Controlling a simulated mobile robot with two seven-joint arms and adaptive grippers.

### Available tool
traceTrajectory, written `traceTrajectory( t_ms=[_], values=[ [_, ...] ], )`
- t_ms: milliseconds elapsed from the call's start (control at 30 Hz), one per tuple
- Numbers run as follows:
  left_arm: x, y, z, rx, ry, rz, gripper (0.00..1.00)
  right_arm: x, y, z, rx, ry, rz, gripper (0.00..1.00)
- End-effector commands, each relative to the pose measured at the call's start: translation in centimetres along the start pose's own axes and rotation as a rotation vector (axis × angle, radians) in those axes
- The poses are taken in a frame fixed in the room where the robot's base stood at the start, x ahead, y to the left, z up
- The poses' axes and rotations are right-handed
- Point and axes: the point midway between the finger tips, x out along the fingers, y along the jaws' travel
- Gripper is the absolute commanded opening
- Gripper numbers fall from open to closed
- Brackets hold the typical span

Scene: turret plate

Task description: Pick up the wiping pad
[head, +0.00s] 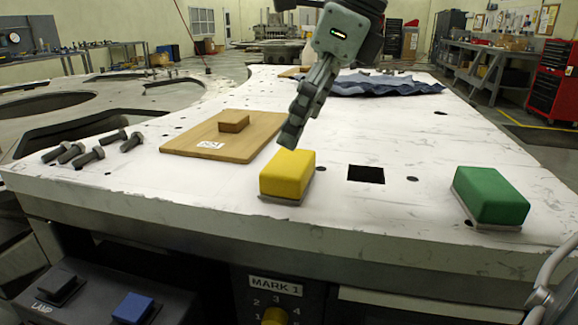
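A yellow pad-like block (288,173) with a thin grey base lies on the white plate (225,195) near its front edge. A similar green block (491,195) with a grey base lies farther right. I cannot tell which one is meant by the wiping pad. My gripper (289,138), which I take as the right one because its arm comes from the upper right, points down just above and behind the yellow block. Its fingers overlap from this side, so their opening is hidden. No hold on the block shows. My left gripper is not in view.
A wooden board (195,148) with a small brown block (234,121) lies left of the yellow block. Several dark bolts (88,156) lie farther left. A square hole (366,174) is between the coloured blocks. A blue-grey cloth (375,85) lies behind.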

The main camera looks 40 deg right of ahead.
Motion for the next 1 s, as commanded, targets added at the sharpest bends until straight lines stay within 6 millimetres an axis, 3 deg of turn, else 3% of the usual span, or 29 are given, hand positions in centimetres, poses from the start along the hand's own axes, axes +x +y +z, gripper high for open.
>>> traceTrajectory(
  t_ms=[400, 733, 1000],
  values=[
    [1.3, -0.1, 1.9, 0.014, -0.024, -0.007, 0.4, 5.5, 0.4, -0.9, 0.001, 0.003, 0.002, 1.0],
    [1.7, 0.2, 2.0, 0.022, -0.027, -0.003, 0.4, 6.4, 0.4, -0.9, 0.0, 0.0, 0.0, 1.0],
    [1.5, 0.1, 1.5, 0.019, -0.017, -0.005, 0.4, 6.4, 0.4, -0.8, 0.0, 0.0, 0.0, 0.68]
  ],
)
